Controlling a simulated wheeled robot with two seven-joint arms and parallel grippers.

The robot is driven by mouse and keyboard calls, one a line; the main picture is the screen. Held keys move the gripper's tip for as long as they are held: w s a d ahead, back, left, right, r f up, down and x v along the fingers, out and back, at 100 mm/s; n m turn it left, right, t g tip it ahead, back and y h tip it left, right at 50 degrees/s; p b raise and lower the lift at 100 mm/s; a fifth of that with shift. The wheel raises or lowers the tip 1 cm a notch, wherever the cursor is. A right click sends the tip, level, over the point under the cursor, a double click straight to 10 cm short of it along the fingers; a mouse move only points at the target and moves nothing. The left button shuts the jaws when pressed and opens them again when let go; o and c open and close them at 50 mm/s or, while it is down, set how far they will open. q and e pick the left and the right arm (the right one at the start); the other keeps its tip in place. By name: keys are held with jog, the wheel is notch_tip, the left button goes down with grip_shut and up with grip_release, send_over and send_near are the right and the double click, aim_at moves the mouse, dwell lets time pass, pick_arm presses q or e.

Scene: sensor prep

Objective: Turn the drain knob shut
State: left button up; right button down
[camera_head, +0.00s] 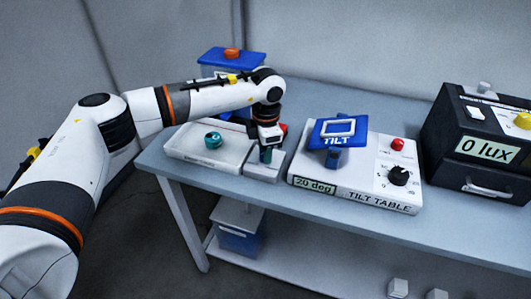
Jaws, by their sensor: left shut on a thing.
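My left gripper (266,149) points down over a small grey block (262,174) at the right end of a white tray-like unit (190,154). It is shut on a small dark teal piece (266,157) at the block; I cannot tell whether this is the drain knob. A round teal part (213,140) sits on the white unit, left of the gripper. A red part (284,128) shows just right of the gripper, partly hidden by it. No readable label marks the drain knob. My right gripper is not in view.
A white tilt table (375,198) with a blue tilting top, red button and black dial stands right of the gripper. A black box (444,160) reading 0 lux is farther right. A blue-lidded container (213,60) stands behind my arm. The front strip of the grey table (455,228) is clear.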

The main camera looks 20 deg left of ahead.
pick_arm(q)
jog(key=shift+m, duration=0.3)
jog(key=o, duration=1)
jog(key=shift+r, duration=0.1)
jog(key=r+b, duration=0.1)
jog(key=r, duration=1.1)
jog(key=shift+s+d+b, duration=0.1)
jog(key=shift+s+b, duration=0.1)
jog(key=shift+b, duration=0.2)
jog(key=shift+f, duration=0.1)
